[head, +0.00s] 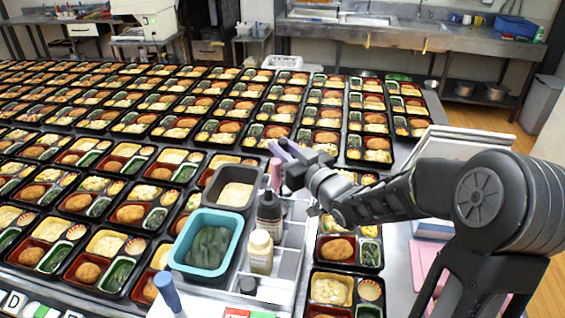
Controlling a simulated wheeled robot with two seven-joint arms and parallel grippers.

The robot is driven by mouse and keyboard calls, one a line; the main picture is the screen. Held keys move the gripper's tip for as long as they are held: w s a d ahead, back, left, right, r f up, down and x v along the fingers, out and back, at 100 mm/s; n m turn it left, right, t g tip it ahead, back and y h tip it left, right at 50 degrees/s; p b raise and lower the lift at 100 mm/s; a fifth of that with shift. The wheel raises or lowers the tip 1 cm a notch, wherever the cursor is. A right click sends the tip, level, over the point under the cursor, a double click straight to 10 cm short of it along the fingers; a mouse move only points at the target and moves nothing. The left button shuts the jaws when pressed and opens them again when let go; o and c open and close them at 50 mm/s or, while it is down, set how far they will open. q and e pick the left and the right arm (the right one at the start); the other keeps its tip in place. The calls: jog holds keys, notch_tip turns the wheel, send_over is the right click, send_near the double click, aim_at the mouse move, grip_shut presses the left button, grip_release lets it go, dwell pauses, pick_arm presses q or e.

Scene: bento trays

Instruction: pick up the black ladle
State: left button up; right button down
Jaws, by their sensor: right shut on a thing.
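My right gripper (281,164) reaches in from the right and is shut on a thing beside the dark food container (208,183). I take the held thing to be the black ladle, but the fingers hide most of it and its bowl cannot be made out. A pink upright piece (276,174) shows right at the fingers, above a dark bottle (269,218). I cannot tell whether it belongs to the held thing. The dark container holds yellow food. My left gripper is not in view.
A teal tub (234,222) of dark green food stands in front of the dark container. A cream-capped bottle (261,252) stands in a grey rack (287,262). A blue handle (167,290) sticks up at front left. Filled bento trays (215,133) crowd the table.

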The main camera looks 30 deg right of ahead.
notch_tip(320, 180, up, 10)
jog(key=shift+f+b, duration=0.1)
jog(key=shift+b, duration=0.45)
jog(key=shift+d, duration=0.1)
dwell(0.3)
